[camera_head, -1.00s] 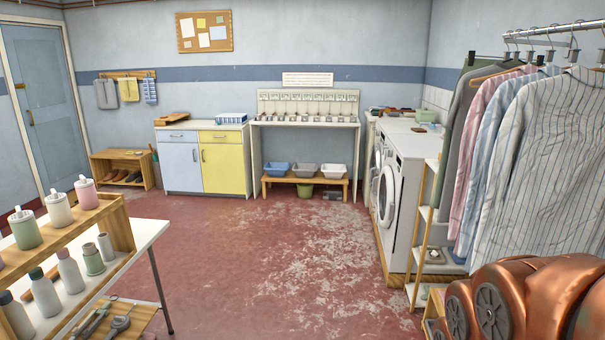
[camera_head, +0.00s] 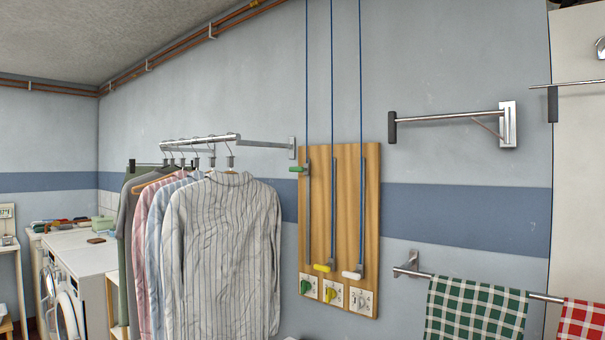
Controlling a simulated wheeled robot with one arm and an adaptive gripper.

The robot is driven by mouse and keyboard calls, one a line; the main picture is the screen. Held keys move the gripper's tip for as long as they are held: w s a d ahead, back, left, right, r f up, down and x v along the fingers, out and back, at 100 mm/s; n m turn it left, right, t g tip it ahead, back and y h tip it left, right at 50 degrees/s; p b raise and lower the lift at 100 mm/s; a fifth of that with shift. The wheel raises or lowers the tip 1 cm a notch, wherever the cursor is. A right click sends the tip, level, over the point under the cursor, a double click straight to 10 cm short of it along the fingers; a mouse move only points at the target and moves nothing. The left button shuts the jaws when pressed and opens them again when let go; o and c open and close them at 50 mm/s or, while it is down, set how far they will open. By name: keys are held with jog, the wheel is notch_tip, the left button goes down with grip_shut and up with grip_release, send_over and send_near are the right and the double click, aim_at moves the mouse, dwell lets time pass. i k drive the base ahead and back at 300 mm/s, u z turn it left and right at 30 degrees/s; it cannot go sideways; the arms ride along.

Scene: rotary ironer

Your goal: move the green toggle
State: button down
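A wooden board (camera_head: 343,225) hangs on the wall with three blue vertical cords in front of it. A green toggle (camera_head: 298,169) sits high on the left cord, near the board's top. A yellow toggle (camera_head: 322,267) on the middle cord and a white toggle (camera_head: 352,274) on the right cord sit low. Under the cords, small white plates carry a green fitting (camera_head: 306,287), a yellow one (camera_head: 330,294) and a pale one (camera_head: 359,300). My gripper is not in view.
A rail (camera_head: 200,139) with hanging shirts (camera_head: 225,250) stands just left of the board. A wall bar (camera_head: 447,117) sticks out at upper right, with a checked green cloth (camera_head: 475,310) on a rail below. Washing machines (camera_head: 75,290) stand far left.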

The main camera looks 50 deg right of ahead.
aim_at(301, 169)
jog(key=z, duration=1.3)
jog(key=k, duration=0.55)
jog(key=u, duration=0.25)
jog(key=i, duration=1.2)
jog(key=u, duration=0.15)
